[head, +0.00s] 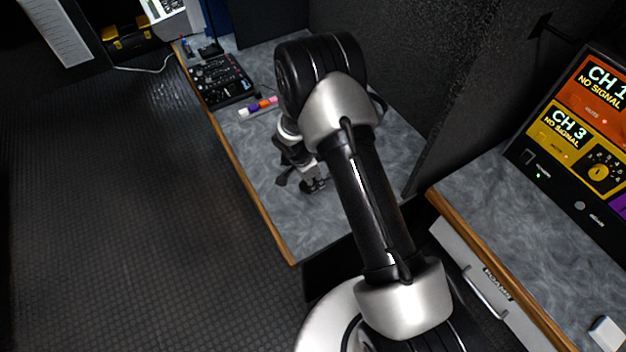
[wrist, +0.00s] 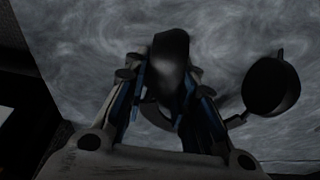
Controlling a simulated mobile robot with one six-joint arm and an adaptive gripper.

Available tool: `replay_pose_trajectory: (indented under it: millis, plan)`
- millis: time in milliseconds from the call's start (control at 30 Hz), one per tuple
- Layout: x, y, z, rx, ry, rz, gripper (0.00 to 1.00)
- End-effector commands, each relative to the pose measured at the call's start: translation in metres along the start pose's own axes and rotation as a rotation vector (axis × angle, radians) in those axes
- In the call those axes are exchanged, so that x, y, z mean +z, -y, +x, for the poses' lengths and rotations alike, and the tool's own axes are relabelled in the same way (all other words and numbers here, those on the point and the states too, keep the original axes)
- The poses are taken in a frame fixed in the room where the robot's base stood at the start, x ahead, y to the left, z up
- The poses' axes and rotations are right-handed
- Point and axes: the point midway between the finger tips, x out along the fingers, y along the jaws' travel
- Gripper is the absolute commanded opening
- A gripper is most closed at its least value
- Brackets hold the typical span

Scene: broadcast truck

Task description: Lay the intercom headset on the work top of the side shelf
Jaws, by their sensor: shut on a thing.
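My gripper (head: 299,180) is low over the grey marbled work top (head: 305,225) of the side shelf, near its close end. In the wrist view my gripper (wrist: 165,95) is shut on a black part of the intercom headset (wrist: 170,62). A round black ear cup (wrist: 270,87) sticks out to the right of the fingers. In the head view dark parts of the headset (head: 315,186) show beside the fingers, and my arm hides some of the area. I cannot tell whether the headset touches the top.
A dark wall stands on the right. A monitor panel (head: 580,150) stands on another counter at right. The top's front end looks clear.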

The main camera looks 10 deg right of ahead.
Motion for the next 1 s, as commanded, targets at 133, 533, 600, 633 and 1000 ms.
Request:
replay_pose_trajectory:
  millis: [133,533,600,633,1000]
  plan:
    - [0.001,0.000,0.002,0.001,0.000,0.000,0.28]
    - [0.001,0.000,0.002,0.001,0.000,0.000,0.45]
    - [0.001,0.000,0.002,0.001,0.000,0.000,0.45]
    - [0.001,0.000,0.002,0.001,0.000,0.000,0.45]
    - [-0.001,0.001,-0.042,-0.004,-0.001,0.000,0.45]
